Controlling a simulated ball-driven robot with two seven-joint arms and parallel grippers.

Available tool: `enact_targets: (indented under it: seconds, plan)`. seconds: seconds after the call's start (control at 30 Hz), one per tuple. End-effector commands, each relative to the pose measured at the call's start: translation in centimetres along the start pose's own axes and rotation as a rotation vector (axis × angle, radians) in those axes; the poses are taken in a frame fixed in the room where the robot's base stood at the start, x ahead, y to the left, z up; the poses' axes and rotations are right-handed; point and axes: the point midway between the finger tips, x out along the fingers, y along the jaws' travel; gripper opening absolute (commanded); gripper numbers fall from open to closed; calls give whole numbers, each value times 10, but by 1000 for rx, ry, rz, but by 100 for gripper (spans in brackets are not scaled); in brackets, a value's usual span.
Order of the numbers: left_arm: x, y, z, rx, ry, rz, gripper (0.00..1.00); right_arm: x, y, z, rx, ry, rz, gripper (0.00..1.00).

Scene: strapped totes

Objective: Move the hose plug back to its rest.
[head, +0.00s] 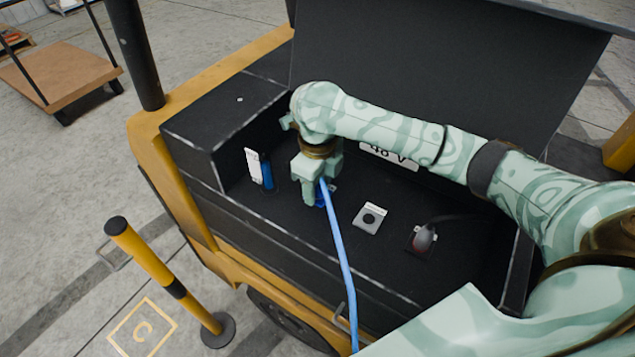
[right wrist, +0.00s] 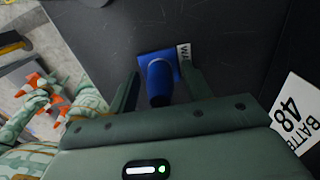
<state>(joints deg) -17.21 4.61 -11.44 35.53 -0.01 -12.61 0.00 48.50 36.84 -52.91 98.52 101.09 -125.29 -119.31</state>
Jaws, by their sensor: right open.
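The blue hose plug (right wrist: 159,82) stands on a blue square plate (right wrist: 150,57) in the right wrist view. A light blue hose (head: 343,262) runs from beside the right gripper over the front edge of the dark vehicle bay in the head view. My right gripper (head: 317,198) is down at the plug, which it partly hides. In the right wrist view its open fingers (right wrist: 160,76) stand on either side of the plug, with a gap at each side. A dark blue upright holder (head: 267,172) is left of the gripper, beside a white label (head: 253,166). My left gripper is not seen.
A grey plate with a round black socket (head: 370,217) lies right of the gripper. A grey plug with a dark cable (head: 424,237) is farther right. The raised dark lid (head: 440,75) stands behind. A yellow-black post (head: 165,275) stands outside, in front.

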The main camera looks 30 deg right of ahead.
Motion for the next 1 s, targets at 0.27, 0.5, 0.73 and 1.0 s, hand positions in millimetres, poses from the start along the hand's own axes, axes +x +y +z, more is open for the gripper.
enact_targets:
  seconds: [0.27,0.5,0.73,1.0]
  plan:
    - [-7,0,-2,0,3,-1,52,-1,0,0,1,1,0,49]
    - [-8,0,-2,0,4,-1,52,0,0,0,0,1,0,49]
    - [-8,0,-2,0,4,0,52,0,0,0,0,0,0,13]
    - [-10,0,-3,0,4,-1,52,-2,0,0,0,0,-1,0]
